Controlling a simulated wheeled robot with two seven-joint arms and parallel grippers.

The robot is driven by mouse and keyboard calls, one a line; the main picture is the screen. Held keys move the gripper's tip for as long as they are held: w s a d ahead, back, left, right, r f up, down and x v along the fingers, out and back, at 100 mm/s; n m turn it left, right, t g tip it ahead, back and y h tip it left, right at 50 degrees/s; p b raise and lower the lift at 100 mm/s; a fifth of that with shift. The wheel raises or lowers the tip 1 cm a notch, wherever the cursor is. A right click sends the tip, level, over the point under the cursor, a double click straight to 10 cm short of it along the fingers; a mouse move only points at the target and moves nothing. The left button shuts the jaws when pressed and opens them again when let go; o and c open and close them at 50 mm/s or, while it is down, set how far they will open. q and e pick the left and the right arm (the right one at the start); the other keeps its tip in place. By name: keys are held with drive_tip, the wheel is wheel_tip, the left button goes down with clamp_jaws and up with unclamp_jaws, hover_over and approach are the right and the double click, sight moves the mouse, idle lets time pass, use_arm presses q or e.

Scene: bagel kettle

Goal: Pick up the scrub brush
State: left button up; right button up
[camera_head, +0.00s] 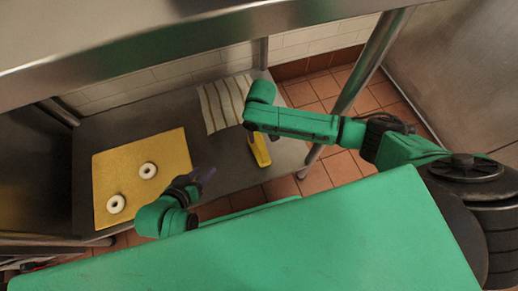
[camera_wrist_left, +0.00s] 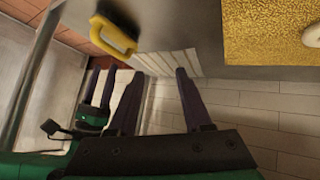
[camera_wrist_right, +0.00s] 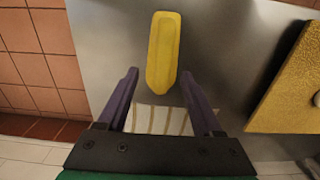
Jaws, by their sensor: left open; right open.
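The scrub brush is yellow and lies on the grey metal surface, right of the tray; it shows in the head view (camera_head: 260,149), the left wrist view (camera_wrist_left: 114,36) and the right wrist view (camera_wrist_right: 163,52). In the right wrist view my right gripper (camera_wrist_right: 159,76) is open. The brush is beyond its purple fingertips, roughly in line with the gap, and no contact shows. In the head view my right arm hides this gripper. My left gripper (camera_head: 206,175) is open and empty between the tray and the brush; its fingers also show in the left wrist view (camera_wrist_left: 160,73).
A yellow tray (camera_head: 120,165) holds two white bagels (camera_head: 148,171) (camera_head: 116,204). A striped cloth (camera_head: 222,104) lies behind the brush. A metal table leg (camera_head: 362,75) stands right of the surface, and a metal shelf (camera_head: 160,45) hangs over its back. Tiled floor lies beyond the right edge.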

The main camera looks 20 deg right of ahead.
sight(259, 144)
wheel_tip(259, 144, down, 2)
drive_tip(key=shift+f+b, duration=0.2)
drive_tip(key=shift+b, duration=0.25)
drive_tip(key=f+b, duration=0.1)
drive_tip(key=f, duration=0.1)
drive_tip(key=f+b, duration=0.2)
drive_tip(key=shift+a+f, duration=0.2)
drive_tip(key=shift+f, duration=0.15)
use_arm(q)
drive_tip(key=d+f+t, duration=0.1)
drive_tip(key=f, duration=0.1)
drive_tip(key=d+f+n+t+h, duration=0.1)
drive_tip(key=d+t, duration=0.1)
drive_tip(key=shift+d+f+h, duration=0.15)
drive_tip(key=shift+f+h, duration=0.15)
drive_tip(key=shift+f, duration=0.05)
use_arm(e)
drive_tip(key=shift+r, duration=0.1)
clamp_jaws()
